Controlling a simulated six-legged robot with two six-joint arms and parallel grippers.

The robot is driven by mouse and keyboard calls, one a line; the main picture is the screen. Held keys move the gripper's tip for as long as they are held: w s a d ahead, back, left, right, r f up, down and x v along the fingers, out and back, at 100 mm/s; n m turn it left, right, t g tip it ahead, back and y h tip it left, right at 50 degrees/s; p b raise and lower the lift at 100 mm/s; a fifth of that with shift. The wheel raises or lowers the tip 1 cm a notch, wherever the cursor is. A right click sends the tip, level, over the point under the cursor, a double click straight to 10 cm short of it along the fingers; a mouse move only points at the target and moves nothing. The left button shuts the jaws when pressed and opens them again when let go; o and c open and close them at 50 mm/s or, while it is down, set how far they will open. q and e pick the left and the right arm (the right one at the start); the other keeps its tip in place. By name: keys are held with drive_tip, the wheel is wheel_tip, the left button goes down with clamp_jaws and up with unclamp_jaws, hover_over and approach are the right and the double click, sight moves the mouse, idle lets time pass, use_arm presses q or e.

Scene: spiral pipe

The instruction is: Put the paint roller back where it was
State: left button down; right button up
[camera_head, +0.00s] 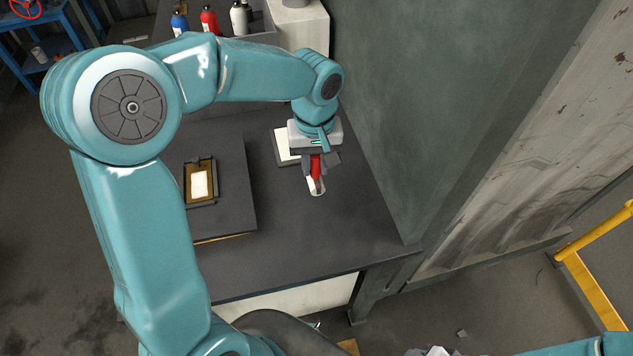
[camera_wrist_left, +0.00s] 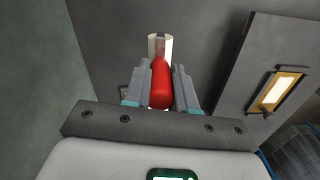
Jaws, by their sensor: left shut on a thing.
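The paint roller shows below my left gripper in the head view, with a red handle (camera_head: 315,170) and a pale roller end (camera_head: 317,187). My left gripper (camera_head: 316,160) is over the dark table and is shut on the red handle. In the left wrist view, the red handle (camera_wrist_left: 160,84) sits between both grey fingers (camera_wrist_left: 160,88), with the pale roller end (camera_wrist_left: 160,46) beyond them. I cannot tell whether the roller touches the table. My right gripper is not in view.
The dark table (camera_head: 310,250) holds a raised dark slab (camera_head: 225,215) with a small tan-and-white tray (camera_head: 199,203). A white flat item (camera_head: 282,147) lies behind my gripper. Several bottles (camera_head: 209,20) stand at the back. A green-grey wall (camera_head: 400,100) borders the right.

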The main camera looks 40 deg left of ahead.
sight(316, 183)
use_arm(q)
wheel_tip(316, 183, down, 2)
drive_tip(key=shift+w+f, duration=0.15)
drive_tip(key=shift+f, duration=0.05)
wheel_tip(316, 183, down, 4)
drive_tip(key=shift+f, duration=0.25)
drive_tip(key=shift+f, duration=0.2)
drive_tip(key=c, duration=0.9)
unclamp_jaws()
drive_tip(key=shift+r, duration=0.1)
